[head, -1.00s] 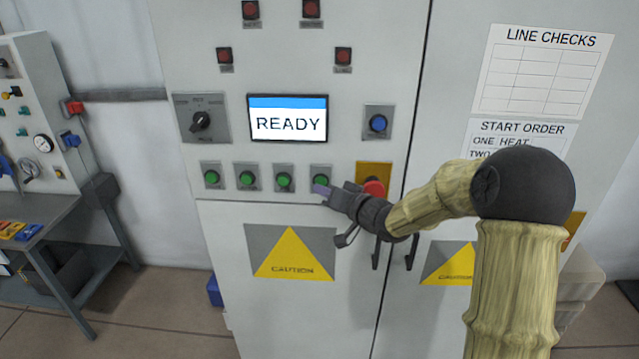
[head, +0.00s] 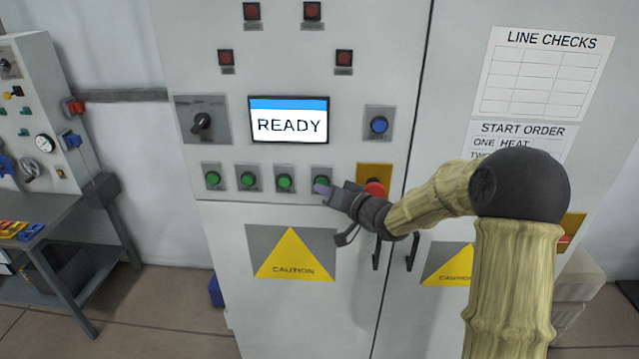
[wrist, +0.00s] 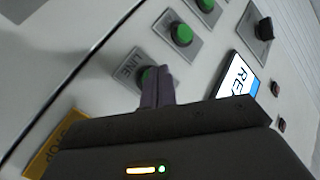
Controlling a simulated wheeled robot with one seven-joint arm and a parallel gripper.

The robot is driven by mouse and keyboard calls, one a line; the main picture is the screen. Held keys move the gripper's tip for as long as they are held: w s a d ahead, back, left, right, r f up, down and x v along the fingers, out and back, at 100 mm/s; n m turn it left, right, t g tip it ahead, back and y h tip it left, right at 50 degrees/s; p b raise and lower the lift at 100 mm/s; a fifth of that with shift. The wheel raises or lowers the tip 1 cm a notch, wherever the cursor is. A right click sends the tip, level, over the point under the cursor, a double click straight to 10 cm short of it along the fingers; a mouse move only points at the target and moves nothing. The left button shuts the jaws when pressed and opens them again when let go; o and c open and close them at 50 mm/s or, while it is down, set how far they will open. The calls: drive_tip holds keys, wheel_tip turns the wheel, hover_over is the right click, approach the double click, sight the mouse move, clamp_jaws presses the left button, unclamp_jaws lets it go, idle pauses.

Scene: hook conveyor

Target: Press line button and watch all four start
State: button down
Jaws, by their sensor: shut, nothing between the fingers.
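Green buttons sit in a row on the cabinet's front, among them the leftmost (head: 212,178), the second (head: 248,178) and the third (head: 284,181). The rightmost green button sits on a plate (head: 326,172) labelled LINE in the wrist view (wrist: 127,73). My gripper (head: 320,189) is shut and empty, its fingertips at the LINE button. In the wrist view the closed fingers (wrist: 157,76) cover much of that button; I cannot tell whether it is pressed in. The display (head: 289,122) reads READY.
A red stop button (head: 374,188) on a yellow plate is just right of my gripper. A selector knob (head: 201,122) and a blue button (head: 379,125) flank the display. Small red lamps (head: 251,11) are above. A workbench (head: 40,228) stands at left.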

drive_tip(key=shift+s, duration=0.1)
drive_tip(key=shift+w, duration=0.2)
drive_tip(key=shift+w+r+p, duration=0.1)
drive_tip(key=shift+w+p, duration=0.25)
idle(0.9)
drive_tip(key=shift+s, duration=0.85)
drive_tip(key=s+b, duration=0.1)
drive_tip(key=s, duration=0.4)
idle(0.3)
